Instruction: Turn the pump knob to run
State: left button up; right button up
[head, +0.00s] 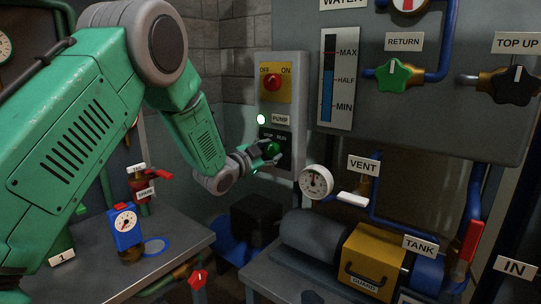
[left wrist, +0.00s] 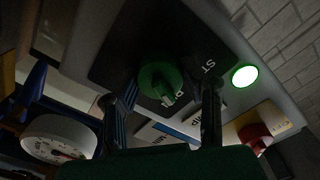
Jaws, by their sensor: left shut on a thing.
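The green pump knob (head: 273,149) sits on a dark plate marked STOP and RUN, under the PUMP label (head: 281,120) on a grey wall panel. My left gripper (head: 265,157) is at this knob, shut on it, and partly hides it. In the left wrist view the knob (left wrist: 160,83) shows ahead, between the two fingers of my left gripper (left wrist: 162,115). The knob's exact pointing is hard to read. A round lamp (head: 261,119) beside the PUMP label glows bright, with a green rim in the left wrist view (left wrist: 244,75). My right gripper is not in view.
A red knob on a yellow OFF/ON plate (head: 275,97) sits above the pump knob. A white dial gauge (head: 316,182) stands close at right. A VENT label (head: 363,165) and a yellow guard (head: 371,258) are lower right. A blue gauge (head: 126,226) stands on the left bench.

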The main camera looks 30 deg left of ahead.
pick_arm(q)
jog(key=shift+f+m, duration=0.15)
jog(key=shift+m, duration=0.55)
jog(key=o, duration=1.1)
jog(key=shift+o, duration=0.2)
jog(key=s+a, duration=0.1)
jog(key=s, duration=1.1)
jog(key=shift+f, duration=0.15)
